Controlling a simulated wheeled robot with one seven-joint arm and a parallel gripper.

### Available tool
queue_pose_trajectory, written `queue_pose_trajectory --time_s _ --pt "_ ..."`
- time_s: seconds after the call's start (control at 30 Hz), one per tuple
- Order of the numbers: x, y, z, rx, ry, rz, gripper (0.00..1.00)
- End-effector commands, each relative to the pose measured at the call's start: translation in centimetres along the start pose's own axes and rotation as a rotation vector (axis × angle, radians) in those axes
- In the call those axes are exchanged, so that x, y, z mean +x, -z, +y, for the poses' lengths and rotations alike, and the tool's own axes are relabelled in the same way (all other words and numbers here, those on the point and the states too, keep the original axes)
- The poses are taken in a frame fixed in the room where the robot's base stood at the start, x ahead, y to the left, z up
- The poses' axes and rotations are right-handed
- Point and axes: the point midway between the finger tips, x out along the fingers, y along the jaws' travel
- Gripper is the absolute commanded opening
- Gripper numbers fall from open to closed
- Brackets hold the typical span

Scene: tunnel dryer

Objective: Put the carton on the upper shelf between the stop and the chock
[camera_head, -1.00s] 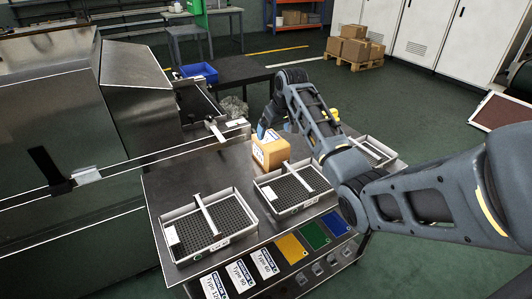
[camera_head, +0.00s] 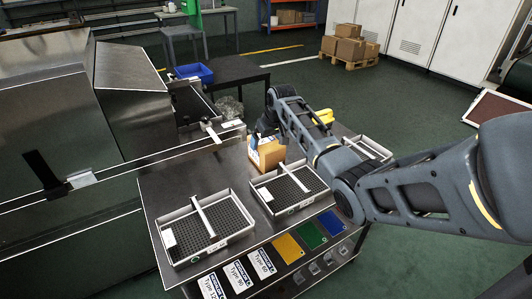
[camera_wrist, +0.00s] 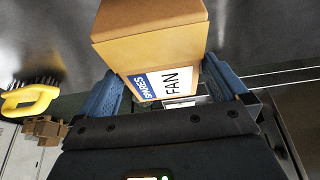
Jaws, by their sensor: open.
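The carton (camera_head: 269,154) is a brown box with a white and blue label, standing on the metal table at its back edge. In the wrist view the carton (camera_wrist: 150,38) shows its "SPARES FAN" label between my two blue fingers. My gripper (camera_wrist: 163,84) is open, with one finger on each side of the carton's near part; whether they touch it I cannot tell. In the head view my gripper (camera_head: 257,139) is partly hidden by my arm. I cannot make out which surface is the upper shelf, nor the stop and the chock for sure.
Two perforated trays (camera_head: 205,228) (camera_head: 289,187) with crossbars lie on the table, and a third tray (camera_head: 366,149) is at its right end. Coloured plates and Type cards (camera_head: 238,275) lie along the front. A yellow-handled brush (camera_wrist: 28,100) lies near the carton.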

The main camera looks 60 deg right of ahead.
Motion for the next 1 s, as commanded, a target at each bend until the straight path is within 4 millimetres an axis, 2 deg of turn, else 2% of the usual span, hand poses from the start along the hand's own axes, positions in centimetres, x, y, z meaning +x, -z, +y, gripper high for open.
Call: queue_pose_trajectory --time_s 0.53,1.0 --pt "0.35 -0.17 -0.01 0.0 0.0 -0.001 0.99" --pt "0.34 -0.15 -0.01 0.0 0.0 0.0 0.54"
